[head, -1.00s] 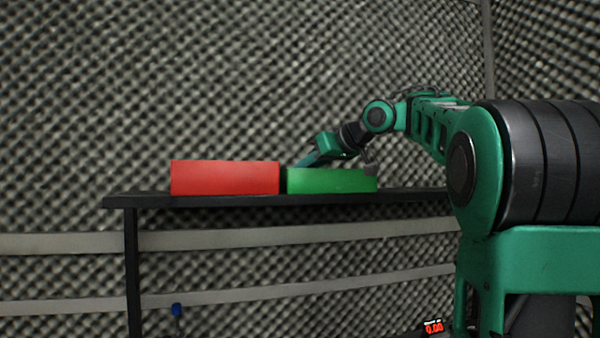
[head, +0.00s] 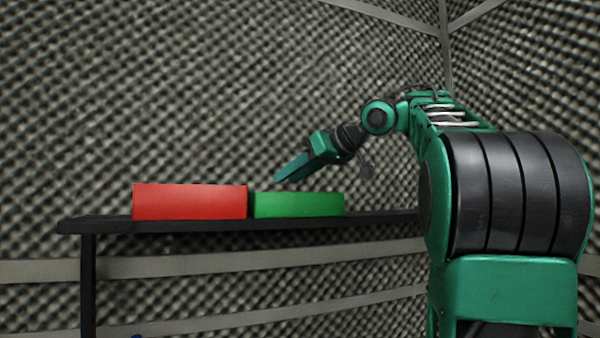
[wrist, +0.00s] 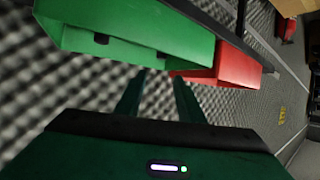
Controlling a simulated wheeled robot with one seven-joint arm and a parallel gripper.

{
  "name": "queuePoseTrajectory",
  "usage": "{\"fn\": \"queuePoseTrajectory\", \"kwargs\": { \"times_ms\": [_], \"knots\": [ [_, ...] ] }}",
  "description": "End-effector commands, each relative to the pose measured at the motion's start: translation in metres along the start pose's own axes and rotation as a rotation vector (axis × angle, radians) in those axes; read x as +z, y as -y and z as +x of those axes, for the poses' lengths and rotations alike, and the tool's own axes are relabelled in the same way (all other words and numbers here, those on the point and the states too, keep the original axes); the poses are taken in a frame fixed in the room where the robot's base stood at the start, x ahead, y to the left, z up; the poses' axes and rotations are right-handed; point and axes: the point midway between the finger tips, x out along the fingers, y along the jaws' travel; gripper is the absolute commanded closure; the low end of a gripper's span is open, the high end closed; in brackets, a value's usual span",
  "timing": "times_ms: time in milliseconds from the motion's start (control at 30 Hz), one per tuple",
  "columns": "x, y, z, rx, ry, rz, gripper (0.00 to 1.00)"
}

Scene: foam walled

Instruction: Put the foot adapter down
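My gripper (head: 280,178) is above the green bin (head: 298,205), near its left end, pointing down and left. In the wrist view its two fingers (wrist: 158,85) are apart, with nothing visible between them. The green bin also shows in the wrist view (wrist: 140,22), with small dark spots at its inside; I cannot tell whether one is the foot adapter. No foot adapter can be clearly made out in either current view. The inside of the bin is hidden in the head view.
A red bin (head: 190,202) stands left of the green bin on a black shelf (head: 300,222); it shows in the wrist view too (wrist: 230,65). Foam walls stand close behind.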

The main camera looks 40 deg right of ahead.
Motion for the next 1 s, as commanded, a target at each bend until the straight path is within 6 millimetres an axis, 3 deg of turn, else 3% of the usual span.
{"fn": "queuePoseTrajectory", "kwargs": {
  "times_ms": [100,333,1000],
  "knots": [
    [0.0,-0.001,-0.022,0.003,0.0,-0.002,0.65],
    [0.0,0.0,-0.039,0.0,0.0,-0.001,0.65],
    [0.0,0.0,-0.042,0.0,0.0,-0.001,0.65]
  ]
}}
